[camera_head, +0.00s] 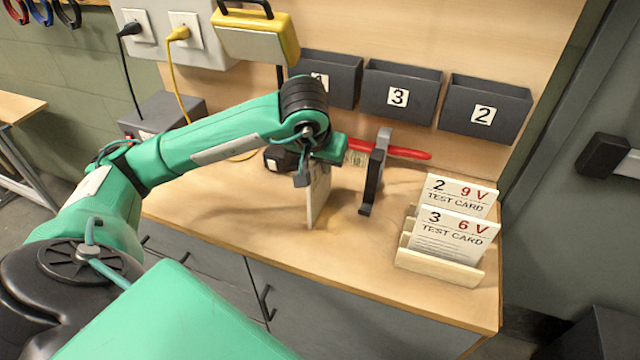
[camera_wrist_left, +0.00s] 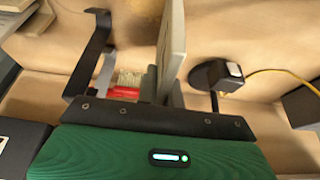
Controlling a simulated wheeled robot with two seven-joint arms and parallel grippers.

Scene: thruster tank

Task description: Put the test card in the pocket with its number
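My left gripper (camera_head: 312,172) is shut on a pale test card (camera_head: 318,200) and holds it upright, edge-on, low over the worktop. The card also shows in the left wrist view (camera_wrist_left: 172,45), rising from between the fingers; its number cannot be read. Three dark pockets hang on the back panel: the left pocket (camera_head: 343,88) has its label partly hidden by my arm, the middle pocket is 3 (camera_head: 425,97), the right pocket is 2 (camera_head: 510,110). Cards 2, 9 V (camera_head: 456,193) and 3, 6 V (camera_head: 453,234) stand in a wooden rack (camera_head: 438,267). My right gripper is out of view.
A grey-black stand (camera_head: 372,185) with a red-handled tool (camera_head: 408,152) is just right of the held card. A yellow case (camera_head: 258,38), outlets and cords are at the upper left. A small black device (camera_head: 281,160) sits behind my gripper. The front middle worktop is clear.

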